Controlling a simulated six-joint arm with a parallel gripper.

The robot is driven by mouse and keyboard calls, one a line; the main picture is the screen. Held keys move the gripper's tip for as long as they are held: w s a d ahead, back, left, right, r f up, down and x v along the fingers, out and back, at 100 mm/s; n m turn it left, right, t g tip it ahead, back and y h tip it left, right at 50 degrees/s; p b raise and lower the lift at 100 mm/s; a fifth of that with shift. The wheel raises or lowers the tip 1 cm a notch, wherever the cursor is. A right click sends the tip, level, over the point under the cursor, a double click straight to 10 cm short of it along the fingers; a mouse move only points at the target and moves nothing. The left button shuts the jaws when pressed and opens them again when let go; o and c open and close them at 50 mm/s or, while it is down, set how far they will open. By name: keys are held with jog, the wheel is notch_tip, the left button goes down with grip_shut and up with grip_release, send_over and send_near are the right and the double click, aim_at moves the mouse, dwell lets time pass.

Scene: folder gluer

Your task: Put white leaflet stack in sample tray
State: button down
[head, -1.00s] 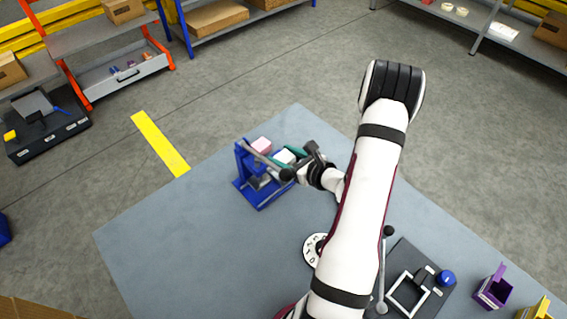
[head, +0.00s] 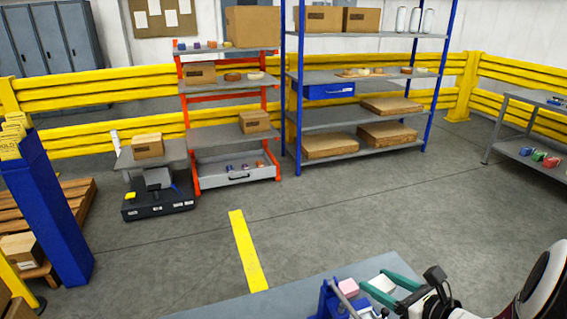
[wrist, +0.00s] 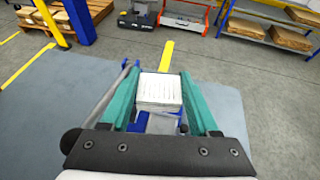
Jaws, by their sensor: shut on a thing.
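The white leaflet stack (head: 383,284) is between the teal fingers of my gripper (head: 374,281), at the bottom of the head view. In the wrist view the stack (wrist: 159,91) fills the gap between the fingertips, and my gripper (wrist: 158,84) is shut on it. A blue stand (head: 332,302) is close by, below and left of the stack in the head view; I cannot tell whether they touch. A grey tray-like drawer (head: 238,177) with small coloured items sits low in the red rack; I cannot tell if it is the sample tray.
A yellow floor strip (head: 248,250) runs towards the racks over open floor. A blue shelf rack (head: 345,118) with boxes and a black wheeled unit (head: 158,202) stand behind.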

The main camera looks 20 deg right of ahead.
jog(key=w+a+r+n+y, duration=0.1)
jog(key=w+a+r, duration=0.3)
jog(key=a+r, duration=0.75)
jog(key=w+a+r+y, duration=0.1)
jog(key=w+a+r, duration=0.2)
jog(key=a+r, duration=0.9)
jog(key=h, duration=0.2)
send_over(384, 284)
jog(key=shift+m, duration=0.4)
notch_tip(384, 284, down, 16)
jog(key=shift+f, duration=0.15)
jog(key=s+d+f+m+h, duration=0.1)
jog(key=s+d+f, duration=0.25)
jog(key=s, duration=0.55)
jog(key=s+d+f+h, duration=0.1)
jog(key=s+d+f, duration=0.3)
jog(key=s, duration=0.5)
jog(key=s+d+f+m, duration=0.15)
jog(key=s+f, duration=0.35)
jog(key=s, duration=0.5)
jog(key=x, duration=0.4)
jog(key=d+f+x, duration=0.1)
jog(key=x, duration=0.7)
jog(key=shift+d+f, duration=0.3)
jog(key=shift+f, duration=0.25)
jog(key=f, duration=0.4)
jog(key=shift+w, duration=0.25)
jog(key=shift+f, duration=0.1)
jog(key=shift+f, duration=0.35)
